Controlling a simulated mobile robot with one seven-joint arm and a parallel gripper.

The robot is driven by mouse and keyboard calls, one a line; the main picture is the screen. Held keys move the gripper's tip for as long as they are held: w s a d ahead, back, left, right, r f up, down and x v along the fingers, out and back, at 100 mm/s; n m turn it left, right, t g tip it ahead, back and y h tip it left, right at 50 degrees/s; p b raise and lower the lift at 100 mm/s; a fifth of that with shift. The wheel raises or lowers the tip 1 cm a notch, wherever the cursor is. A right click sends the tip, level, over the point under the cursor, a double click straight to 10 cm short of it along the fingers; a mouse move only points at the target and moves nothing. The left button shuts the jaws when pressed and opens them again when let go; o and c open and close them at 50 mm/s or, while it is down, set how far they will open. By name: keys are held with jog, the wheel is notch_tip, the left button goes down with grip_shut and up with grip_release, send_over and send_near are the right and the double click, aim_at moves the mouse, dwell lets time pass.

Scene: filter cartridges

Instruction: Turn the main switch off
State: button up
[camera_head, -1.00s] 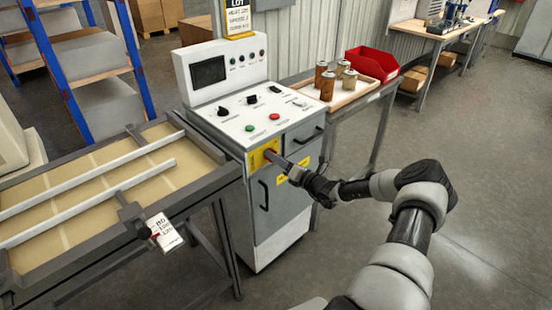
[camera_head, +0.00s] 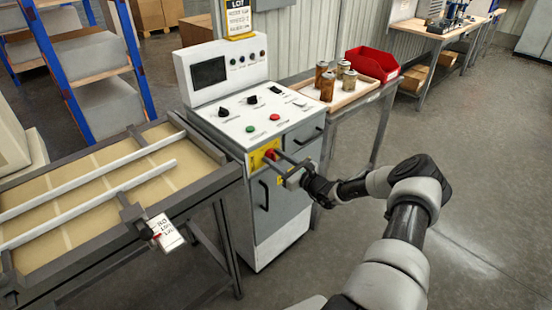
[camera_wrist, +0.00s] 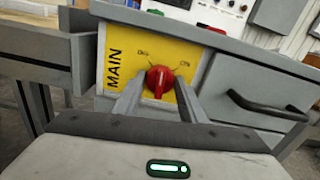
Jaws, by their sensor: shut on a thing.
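The main switch is a red rotary knob (camera_wrist: 160,80) on a yellow plate (camera_wrist: 187,48) marked MAIN, on the front of the grey control cabinet (camera_head: 272,215). The small position labels are hard to read. In the wrist view the knob's grip ridge runs roughly up and down. My gripper (camera_wrist: 157,95) is shut on the knob, one finger on each side. In the head view the red knob (camera_head: 271,154) shows between the fingertips of my gripper (camera_head: 275,157), which reaches in from the right.
The cabinet's sloped top carries a green button (camera_head: 250,129), a red button (camera_head: 275,117) and black knobs. Black handles (camera_head: 264,194) stick out of its front. A conveyor frame (camera_head: 225,182) adjoins on the left; a table with brown cartridges (camera_head: 327,86) and a red bin (camera_head: 372,66) stands behind right.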

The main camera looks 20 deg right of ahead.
jog(key=n, duration=0.4)
jog(key=shift+n, duration=1.8)
jog(key=o, duration=1.1)
jog(key=shift+c, duration=0.2)
jog(key=v, duration=1.7)
jog(key=shift+s+p, duration=0.2)
jog(key=shift+p, duration=0.2)
